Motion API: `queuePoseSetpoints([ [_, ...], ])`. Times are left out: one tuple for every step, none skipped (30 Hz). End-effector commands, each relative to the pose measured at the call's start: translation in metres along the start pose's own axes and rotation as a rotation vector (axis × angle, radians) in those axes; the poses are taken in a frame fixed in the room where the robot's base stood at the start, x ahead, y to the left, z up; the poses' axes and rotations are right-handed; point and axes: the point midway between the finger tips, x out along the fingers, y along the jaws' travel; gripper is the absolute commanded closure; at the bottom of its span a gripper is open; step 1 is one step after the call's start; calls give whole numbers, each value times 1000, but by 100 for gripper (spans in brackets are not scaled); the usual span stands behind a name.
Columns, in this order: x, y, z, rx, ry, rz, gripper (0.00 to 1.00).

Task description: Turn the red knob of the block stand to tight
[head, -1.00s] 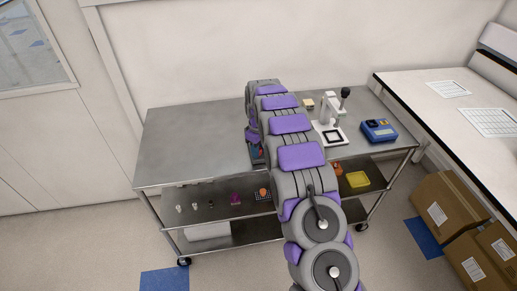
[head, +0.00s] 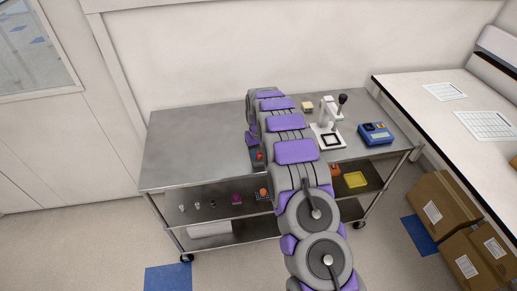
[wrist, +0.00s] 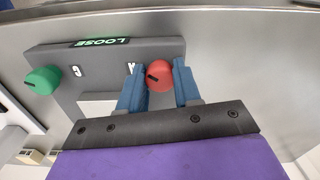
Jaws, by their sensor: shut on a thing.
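The red knob (wrist: 160,75) is on the front of the grey block stand (wrist: 105,52) in the wrist view. It has a dark pointer mark. My gripper (wrist: 159,88) is shut on it, with one blue finger on each side. The stand's lit green label reads LOOSE, seen upside down. A green knob (wrist: 42,80) sits at the other end of the stand, apart from my gripper. In the head view, the red knob (head: 259,156) shows as a small red spot beside my arm, which hides most of the stand.
The stand is on a steel cart (head: 190,155); its left top is bare. A white press-like device (head: 328,125) and a blue device (head: 376,133) stand to the right. The lower shelf holds small items and a yellow tray (head: 355,180). Cardboard boxes (head: 440,210) stand at right.

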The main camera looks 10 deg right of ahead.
Motion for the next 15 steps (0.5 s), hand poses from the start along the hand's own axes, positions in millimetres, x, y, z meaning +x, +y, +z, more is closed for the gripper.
queuePoseSetpoints([
  [-3,0,0,43,-1,-1,98],
  [-3,0,0,71,-1,-1,98],
  [-3,0,0,110,-2,-1,98],
  [-2,-1,0,138,-2,-1,98],
  [-2,-1,0,166,-2,-1,98],
  [-2,-1,0,204,-3,-1,98],
  [-2,-1,0,232,-3,-1,98],
  [-2,-2,0,260,-3,0,98],
  [-2,-2,0,298,-3,0,98],
  [-2,-2,0,326,-3,0,98],
  [-2,-2,0,354,-2,0,98],
  [-2,-2,0,393,-2,0,98],
  [-2,-2,0,421,-1,0,98],
  [-2,-2,0,449,-1,0,98],
  [-2,-2,0,488,0,0,98],
])
